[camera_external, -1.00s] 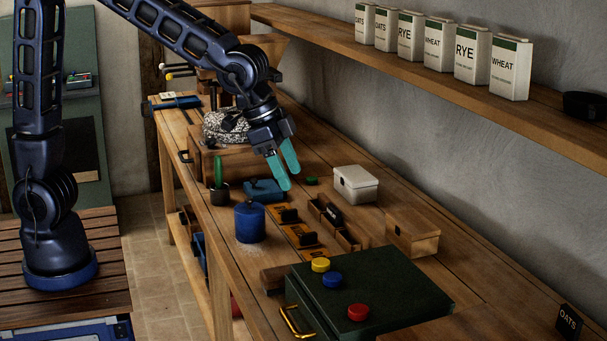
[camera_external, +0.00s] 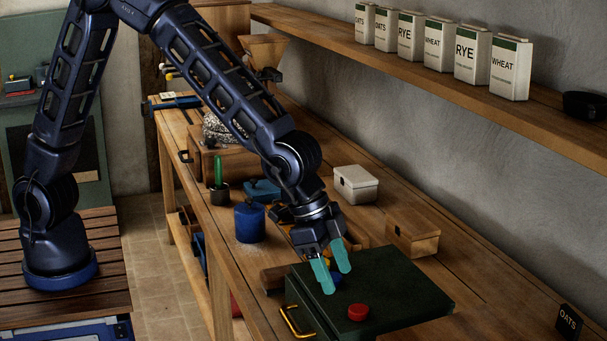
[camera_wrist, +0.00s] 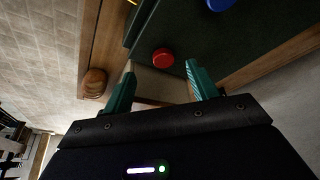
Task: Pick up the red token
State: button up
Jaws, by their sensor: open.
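The red token (camera_external: 358,312) is a small round disc lying on the dark green box top (camera_external: 400,296), near its front edge. It also shows in the wrist view (camera_wrist: 163,58), ahead of and between the two fingers. My gripper (camera_external: 337,277) has teal fingers, is open and empty, and is above the box top, up and to the left of the red token. It also shows in the wrist view (camera_wrist: 160,80). The blue token (camera_external: 336,278) is partly hidden behind the fingers; part of it shows at the top of the wrist view (camera_wrist: 220,3). The yellow token is hidden by my gripper.
A brass handle (camera_external: 294,322) sticks out from the box's left side. A blue canister (camera_external: 250,222), a white box (camera_external: 355,184) and a wooden box (camera_external: 412,237) stand farther back on the bench. Right of the red token, the box top is clear.

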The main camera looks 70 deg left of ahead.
aim_at(358, 309)
jog(key=shift+x, duration=0.9)
jog(key=shift+w+d+f, duration=0.4)
jog(key=shift+w+f, duration=0.05)
jog(key=shift+f, duration=0.25)
jog(key=shift+w+d+f, duration=0.35)
jog(key=shift+w+f, duration=0.05)
jog(key=shift+f, duration=0.3)
jog(key=shift+w+d+f, duration=0.4)
jog(key=shift+w+f, duration=0.05)
jog(key=shift+f, duration=0.25)
jog(key=shift+c, duration=0.2)
jog(key=c, duration=1)
